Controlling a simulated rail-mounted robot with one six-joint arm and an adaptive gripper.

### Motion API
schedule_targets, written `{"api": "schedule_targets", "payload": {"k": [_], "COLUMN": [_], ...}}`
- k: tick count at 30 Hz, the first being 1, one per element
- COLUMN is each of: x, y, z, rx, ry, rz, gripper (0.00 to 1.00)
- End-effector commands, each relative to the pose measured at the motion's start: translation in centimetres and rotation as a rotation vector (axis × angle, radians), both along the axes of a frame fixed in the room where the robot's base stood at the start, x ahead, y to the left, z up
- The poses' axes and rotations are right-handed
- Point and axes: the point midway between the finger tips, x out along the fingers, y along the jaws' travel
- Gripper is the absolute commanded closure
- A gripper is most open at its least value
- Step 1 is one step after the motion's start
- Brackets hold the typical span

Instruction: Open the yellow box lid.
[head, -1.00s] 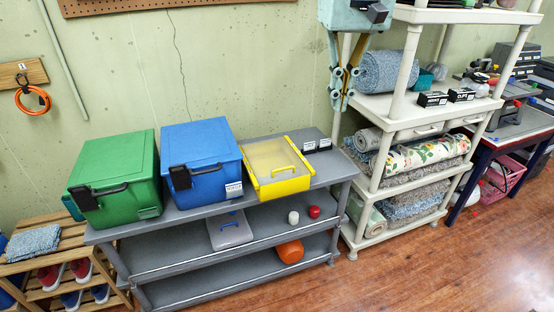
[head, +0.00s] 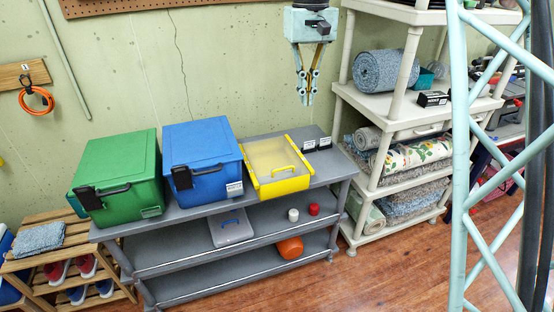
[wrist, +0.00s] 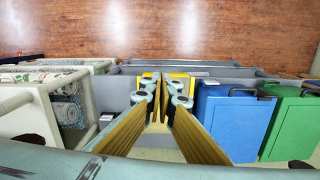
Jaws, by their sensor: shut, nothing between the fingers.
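The yellow box (head: 284,186) stands on the grey shelf's top surface, right of the blue box, with a translucent panel on top and a yellow handle at the front. Its lid looks closed. My gripper (head: 308,100) hangs in the air above and to the right of the box in the head view, fingers pointing down, apart from it. In the wrist view the fingers (wrist: 160,84) come together, shut and empty, and they hide much of the yellow box (wrist: 180,75) beyond them.
The blue box (head: 203,155) and the green box (head: 118,175) stand left on the grey shelf (head: 225,208). Small black blocks (head: 317,144) sit to the right of the yellow box. A white rack with rolled rugs (head: 385,70) stands right. A teal lattice column (head: 460,160) crosses the right foreground.

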Motion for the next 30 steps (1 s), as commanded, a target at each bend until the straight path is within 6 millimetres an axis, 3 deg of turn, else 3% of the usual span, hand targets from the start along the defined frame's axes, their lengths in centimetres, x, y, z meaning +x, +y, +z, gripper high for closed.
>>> {"api": "schedule_targets", "payload": {"k": [15, 30], "x": [6.6, 11.4], "y": [4.4, 8.7], "z": [-5.0, -11.3], "rx": [-0.016, -0.033], "ry": [0.060, 0.118], "rz": [0.043, 0.086], "gripper": [1.00, 1.00]}}
